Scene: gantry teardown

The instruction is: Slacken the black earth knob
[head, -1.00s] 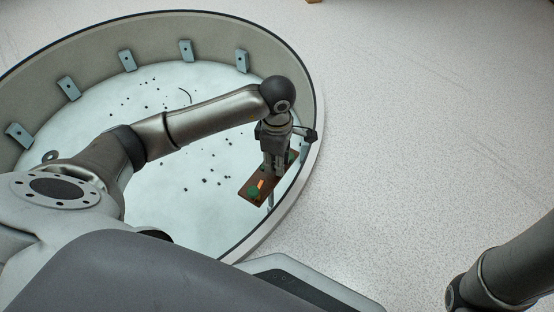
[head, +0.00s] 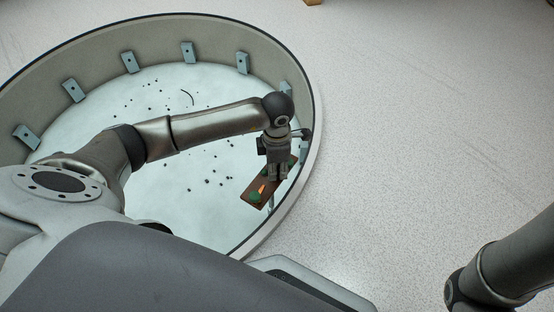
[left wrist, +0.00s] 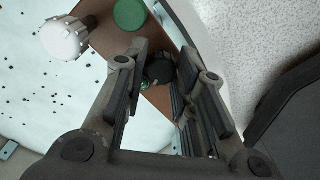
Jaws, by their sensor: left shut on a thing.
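The black knob (left wrist: 158,68) sits on a brown board between my left gripper's fingers in the left wrist view; the fingers hide part of it. My left gripper (head: 277,173) points down at the board and is shut on this knob. The brown board (head: 254,188) is at the right side of the round pit in the head view. It also carries a green knob (left wrist: 130,14) and a white knob (left wrist: 65,38), both apart from the fingers. My right gripper is out of view.
The round pit has a raised rim (head: 318,130) close to the right of my left gripper. Grey-blue blocks (head: 187,53) line its inner wall. Small dark bits (head: 152,100) lie scattered on its pale floor. The speckled floor (head: 430,120) to the right is clear.

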